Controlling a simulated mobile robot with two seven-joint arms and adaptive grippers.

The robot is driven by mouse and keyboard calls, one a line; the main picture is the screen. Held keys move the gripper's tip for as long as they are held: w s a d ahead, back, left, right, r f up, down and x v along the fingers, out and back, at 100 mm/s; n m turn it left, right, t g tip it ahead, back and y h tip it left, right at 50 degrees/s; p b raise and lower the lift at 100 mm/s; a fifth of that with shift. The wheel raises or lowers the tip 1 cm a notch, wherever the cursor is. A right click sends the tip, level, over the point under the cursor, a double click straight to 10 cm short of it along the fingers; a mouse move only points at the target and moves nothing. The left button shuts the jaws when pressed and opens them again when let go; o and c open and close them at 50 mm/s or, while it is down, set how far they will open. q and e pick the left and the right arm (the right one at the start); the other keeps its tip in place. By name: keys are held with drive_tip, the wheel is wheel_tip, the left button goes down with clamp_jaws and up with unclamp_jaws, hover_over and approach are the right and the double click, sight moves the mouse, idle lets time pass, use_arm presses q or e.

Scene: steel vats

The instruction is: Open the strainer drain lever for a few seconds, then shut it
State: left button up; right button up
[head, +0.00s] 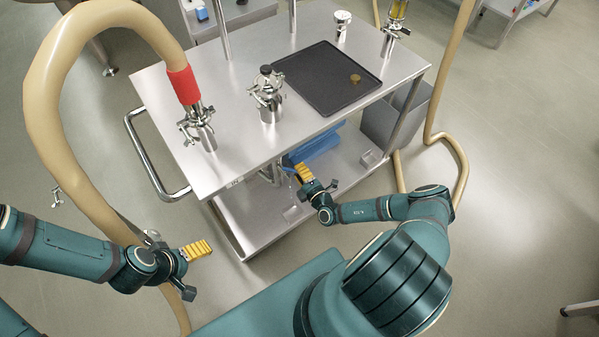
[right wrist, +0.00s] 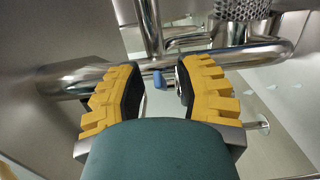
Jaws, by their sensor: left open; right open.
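A small blue lever end (right wrist: 159,79) shows in the right wrist view, in front of a horizontal steel pipe (right wrist: 250,56). It lies between and beyond the fingertips of my open right gripper (right wrist: 157,82), and I cannot tell whether either finger touches it. A perforated steel strainer (right wrist: 243,8) is at the top of that view. In the head view my right gripper (head: 302,173) reaches under the near edge of the steel table, by a thin blue piece (head: 287,170); the pipework there is mostly hidden. My left gripper (head: 199,250) is open and empty, left of the table.
The steel table (head: 235,150) carries metal fittings (head: 267,95) and a black tray (head: 320,78). A thick beige hose (head: 45,90) arches at the left, passing behind my left arm. Blue items (head: 318,145) sit on the lower shelf. Floor at the right is mostly clear.

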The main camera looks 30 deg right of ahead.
clamp_jaws()
